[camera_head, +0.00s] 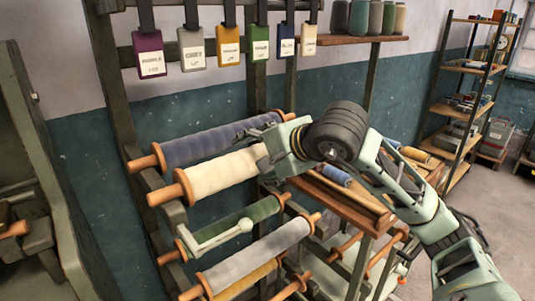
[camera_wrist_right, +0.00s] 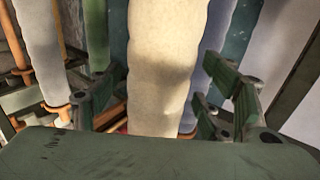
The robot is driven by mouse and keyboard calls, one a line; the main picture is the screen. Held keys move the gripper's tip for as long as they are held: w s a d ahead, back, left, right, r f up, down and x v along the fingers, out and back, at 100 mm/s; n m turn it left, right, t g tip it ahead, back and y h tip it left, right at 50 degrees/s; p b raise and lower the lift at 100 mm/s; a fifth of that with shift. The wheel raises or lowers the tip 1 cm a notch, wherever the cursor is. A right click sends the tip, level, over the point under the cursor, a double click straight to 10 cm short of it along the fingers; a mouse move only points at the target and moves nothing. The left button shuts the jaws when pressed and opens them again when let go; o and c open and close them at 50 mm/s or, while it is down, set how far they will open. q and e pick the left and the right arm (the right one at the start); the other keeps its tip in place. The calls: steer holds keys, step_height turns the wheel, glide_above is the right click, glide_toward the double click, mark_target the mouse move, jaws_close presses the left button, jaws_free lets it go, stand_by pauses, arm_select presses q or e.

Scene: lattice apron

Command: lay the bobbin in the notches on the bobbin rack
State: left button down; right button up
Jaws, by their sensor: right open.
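The bobbin rack (camera_head: 172,212) is a dark wooden frame with a sloping, notched side rail at the left. A cream bobbin (camera_head: 222,174) with orange-brown wooden ends lies across it, its left end at the rail; its right end is hidden behind my gripper. My right gripper (camera_head: 263,142) is open at the right part of this cream bobbin. In the right wrist view the cream bobbin (camera_wrist_right: 165,60) runs between the two spread green fingers, with gaps visible beside it. I cannot tell if anything touches. My left gripper is not in view.
A blue bobbin (camera_head: 215,145) lies just behind the cream one. Green (camera_head: 240,222), grey (camera_head: 256,254) and yellow (camera_head: 246,283) bobbins lie lower. Coloured tags hang above. A shelf unit (camera_head: 468,100) stands far right.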

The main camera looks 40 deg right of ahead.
steer(key=a+v, duration=0.1)
steer(key=v, duration=1)
steer(key=shift+s+d+r, duration=0.2)
steer(key=shift+s+d, duration=0.1)
steer(key=shift+d, duration=0.2)
